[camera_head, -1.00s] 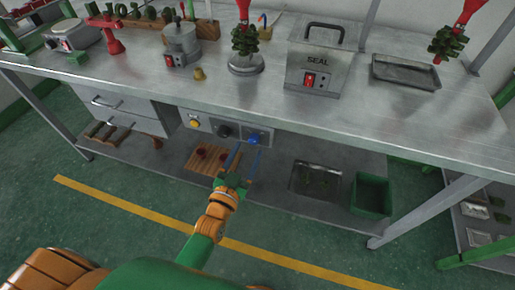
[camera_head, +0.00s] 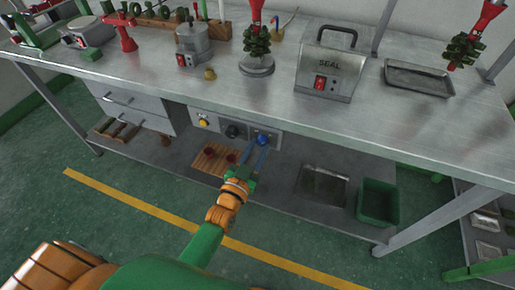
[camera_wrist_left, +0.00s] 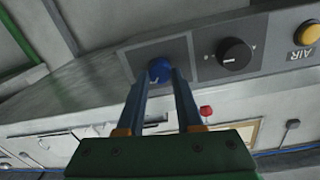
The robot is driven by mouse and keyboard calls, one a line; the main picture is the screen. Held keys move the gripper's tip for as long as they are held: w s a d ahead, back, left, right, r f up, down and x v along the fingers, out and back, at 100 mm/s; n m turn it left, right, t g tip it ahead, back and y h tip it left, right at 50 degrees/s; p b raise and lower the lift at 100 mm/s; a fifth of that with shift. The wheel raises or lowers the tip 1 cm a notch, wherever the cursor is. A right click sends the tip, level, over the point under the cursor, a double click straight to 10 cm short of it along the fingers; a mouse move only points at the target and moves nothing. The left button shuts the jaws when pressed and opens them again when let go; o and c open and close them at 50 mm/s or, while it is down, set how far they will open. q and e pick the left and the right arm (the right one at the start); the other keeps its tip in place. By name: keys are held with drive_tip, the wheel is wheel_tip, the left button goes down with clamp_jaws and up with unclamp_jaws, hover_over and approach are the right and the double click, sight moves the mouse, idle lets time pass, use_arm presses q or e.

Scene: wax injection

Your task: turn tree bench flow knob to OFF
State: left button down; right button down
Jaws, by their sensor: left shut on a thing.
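A blue knob (camera_head: 263,139) sits on the control panel under the front edge of the metal bench. My left gripper (camera_head: 259,146) reaches up to it from below, its two blue fingers shut on the knob's sides. In the left wrist view the blue knob (camera_wrist_left: 160,71) shows between the fingertips (camera_wrist_left: 161,76). A pale mark is on its face, but the panel lettering around it is too small to read. A black knob (camera_wrist_left: 235,56) is beside it on the same panel. My right gripper is not in view.
A yellow button (camera_head: 203,121) is at the panel's left end. On the lower shelf are a wooden slatted board (camera_head: 207,162) with red items, a metal tray (camera_head: 322,184) and a green bin (camera_head: 378,203). The sealer (camera_head: 331,68) stands on the bench top.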

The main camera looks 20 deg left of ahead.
use_arm(q)
drive_tip(key=n, duration=0.9)
drive_tip(key=shift+f, duration=0.1)
drive_tip(key=n, duration=0.4)
drive_tip(key=shift+n+y, duration=0.3)
drive_tip(key=shift+n, duration=0.1)
drive_tip(key=shift+n+t+b, duration=0.3)
drive_tip(key=shift+n+b, duration=0.2)
drive_tip(key=shift+n, duration=1.8)
drive_tip(key=c, duration=0.6)
unclamp_jaws()
drive_tip(key=shift+o, duration=0.2)
